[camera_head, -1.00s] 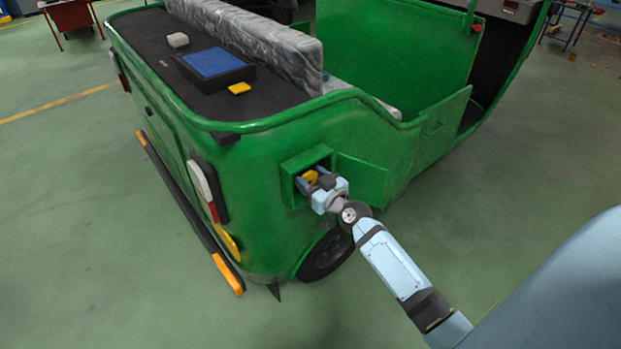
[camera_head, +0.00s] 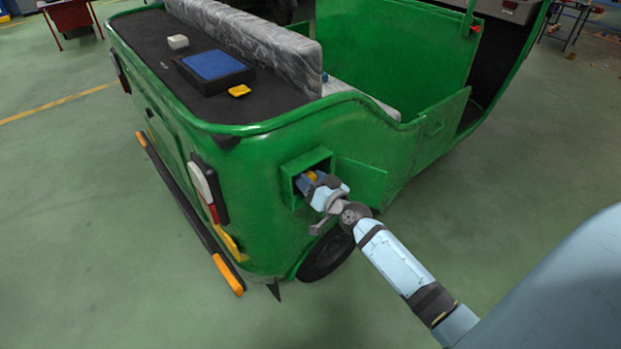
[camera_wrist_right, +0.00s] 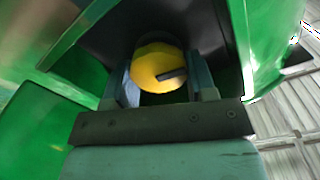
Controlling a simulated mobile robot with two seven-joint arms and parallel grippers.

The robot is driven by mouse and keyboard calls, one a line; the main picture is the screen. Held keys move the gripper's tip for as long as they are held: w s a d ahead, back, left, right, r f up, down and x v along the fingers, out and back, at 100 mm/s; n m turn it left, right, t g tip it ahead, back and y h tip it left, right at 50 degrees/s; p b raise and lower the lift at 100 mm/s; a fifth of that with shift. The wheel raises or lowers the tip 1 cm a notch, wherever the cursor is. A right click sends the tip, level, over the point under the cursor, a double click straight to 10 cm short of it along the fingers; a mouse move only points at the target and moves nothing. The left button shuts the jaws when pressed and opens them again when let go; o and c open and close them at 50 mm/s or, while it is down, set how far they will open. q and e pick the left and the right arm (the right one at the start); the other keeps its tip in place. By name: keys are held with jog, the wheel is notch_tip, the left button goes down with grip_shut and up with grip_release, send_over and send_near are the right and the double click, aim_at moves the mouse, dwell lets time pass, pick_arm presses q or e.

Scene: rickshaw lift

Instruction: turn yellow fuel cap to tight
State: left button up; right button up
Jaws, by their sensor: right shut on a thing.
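The yellow fuel cap (camera_wrist_right: 157,67) sits inside the square fuel recess (camera_head: 291,181) in the side of the green rickshaw. In the right wrist view it is a round yellow disc with a dark slot-like mark on its face. My right gripper (camera_head: 312,177) reaches into the recess and is shut on the cap, one finger on each side of it, as the right wrist view (camera_wrist_right: 162,85) shows. In the head view the gripper hides most of the cap. My left gripper is not in view.
The green fuel door (camera_head: 361,181) stands open to the right of the recess. A blue-topped black box (camera_head: 214,66), a small yellow item (camera_head: 239,91) and a pale block (camera_head: 178,42) lie on the rickshaw's rear deck.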

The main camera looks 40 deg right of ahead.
jog(key=m, duration=0.3)
jog(key=shift+d+m, duration=0.1)
jog(key=shift+m, duration=0.3)
jog(key=m, duration=0.4)
jog(key=shift+f+m+p, duration=0.1)
jog(key=shift+m+p, duration=0.2)
jog(key=m, duration=0.5)
jog(key=shift+d+f+m, duration=0.1)
jog(key=shift+f+m, duration=0.05)
jog(key=shift+m, duration=1.35)
jog(key=shift+f, duration=0.1)
jog(key=o, duration=0.9)
